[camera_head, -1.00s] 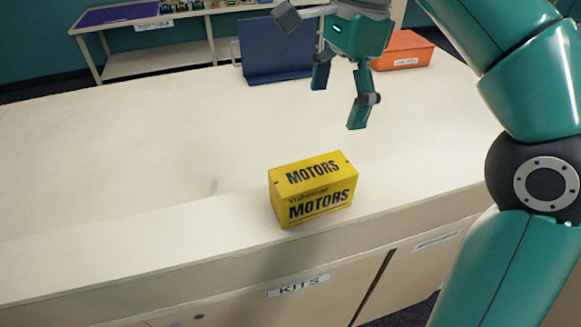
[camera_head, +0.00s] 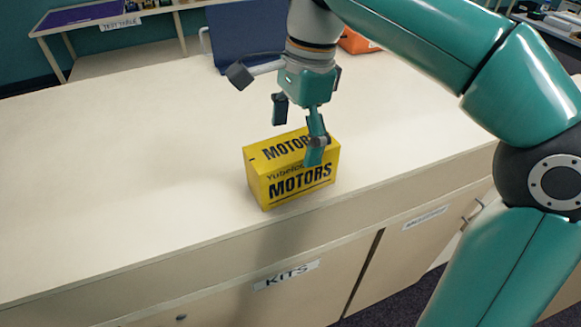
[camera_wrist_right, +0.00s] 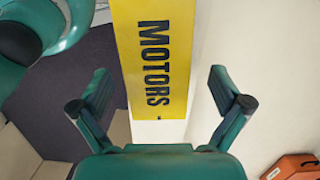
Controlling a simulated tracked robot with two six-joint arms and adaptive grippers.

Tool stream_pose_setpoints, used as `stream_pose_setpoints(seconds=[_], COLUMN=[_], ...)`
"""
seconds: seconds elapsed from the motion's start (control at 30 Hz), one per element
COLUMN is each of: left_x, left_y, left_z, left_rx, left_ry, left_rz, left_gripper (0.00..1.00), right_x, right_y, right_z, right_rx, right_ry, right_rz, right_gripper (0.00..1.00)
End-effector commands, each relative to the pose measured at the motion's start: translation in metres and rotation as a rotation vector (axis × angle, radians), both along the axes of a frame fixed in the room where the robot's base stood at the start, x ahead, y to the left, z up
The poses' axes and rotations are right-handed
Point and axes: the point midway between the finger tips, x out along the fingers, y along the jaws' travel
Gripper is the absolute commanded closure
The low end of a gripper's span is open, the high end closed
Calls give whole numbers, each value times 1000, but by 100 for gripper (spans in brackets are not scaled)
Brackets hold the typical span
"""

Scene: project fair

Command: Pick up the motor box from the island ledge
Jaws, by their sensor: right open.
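The yellow motor box (camera_head: 290,180), printed "MOTORS" in black, sits upright on the pale island ledge (camera_head: 130,190) near its front edge. My right gripper (camera_head: 297,130) is open and empty above the box, pointing down. In the head view one finger overlaps the box's right part, and the other is at its far side. In the right wrist view the box (camera_wrist_right: 152,50) shows between and beyond the two open fingers (camera_wrist_right: 160,95). I cannot tell whether either finger touches it. My left gripper is not in view.
A dark blue panel (camera_head: 235,35) and an orange case (camera_head: 355,42) stand at the back of the island. The case also shows in the right wrist view (camera_wrist_right: 292,167). The surface left of the box is clear. A "KITS" label (camera_head: 286,275) is on the front below.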

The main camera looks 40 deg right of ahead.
Motion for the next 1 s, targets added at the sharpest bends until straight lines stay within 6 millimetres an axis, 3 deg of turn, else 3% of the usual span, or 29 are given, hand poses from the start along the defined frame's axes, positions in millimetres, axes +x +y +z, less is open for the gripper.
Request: stream_pose_setpoints(seconds=[0.23,0.57,1.0], left_x=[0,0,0], left_y=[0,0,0], left_z=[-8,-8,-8], left_rx=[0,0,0], left_ry=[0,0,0], left_rz=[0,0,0], left_gripper=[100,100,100], right_x=[-2,-1,-1], right_y=[10,12,12], right_z=[-35,-41,-40], right_rx=[-1,0,0], right_ry=[3,1,0], right_rz=[1,1,1], right_gripper=[0,0,73])
